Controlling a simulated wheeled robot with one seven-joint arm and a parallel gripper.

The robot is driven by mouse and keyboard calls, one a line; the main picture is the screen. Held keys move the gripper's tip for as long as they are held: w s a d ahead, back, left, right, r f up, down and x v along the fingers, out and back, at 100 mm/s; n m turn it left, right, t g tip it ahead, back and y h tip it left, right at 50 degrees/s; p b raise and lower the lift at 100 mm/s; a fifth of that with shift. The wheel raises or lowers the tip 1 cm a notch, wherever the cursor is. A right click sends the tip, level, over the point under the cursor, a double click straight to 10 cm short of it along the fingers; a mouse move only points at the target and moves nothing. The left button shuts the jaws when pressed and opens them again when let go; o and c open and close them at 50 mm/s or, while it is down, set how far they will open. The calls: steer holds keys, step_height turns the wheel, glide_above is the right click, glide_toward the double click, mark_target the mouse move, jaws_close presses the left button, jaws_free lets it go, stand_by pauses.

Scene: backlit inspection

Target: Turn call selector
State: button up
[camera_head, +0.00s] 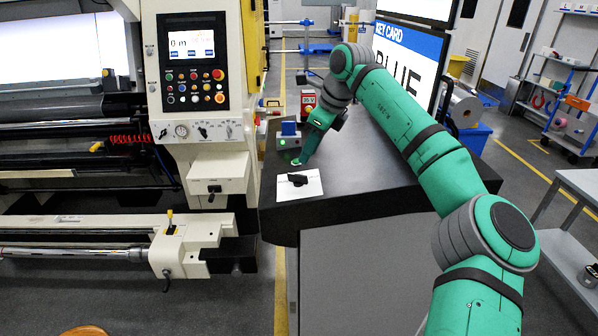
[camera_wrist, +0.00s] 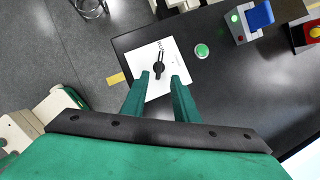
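The call selector (camera_head: 297,179) is a black knob on a white plate (camera_head: 314,188) on the dark bench top. In the wrist view the selector (camera_wrist: 160,68) has a round body with a pointer-like handle, and the plate (camera_wrist: 181,66) carries small markings that I cannot read. My gripper (camera_wrist: 161,76) is open, with its two green fingers apart and nothing held. In that view the fingertips lie over the near edge of the plate, either side of the knob. In the head view my gripper (camera_head: 302,161) hangs just behind the plate, apart from the knob.
A green button (camera_wrist: 202,51) sits beside the plate. A grey box with a blue card (camera_head: 289,128) stands behind it, and a red unit (camera_head: 307,100) is farther back. A large machine (camera_head: 210,130) stands left of the bench (camera_head: 355,185). The bench right of the plate is clear.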

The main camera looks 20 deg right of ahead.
mark_target(297, 175)
steer(key=x, duration=0.9)
jaws_close()
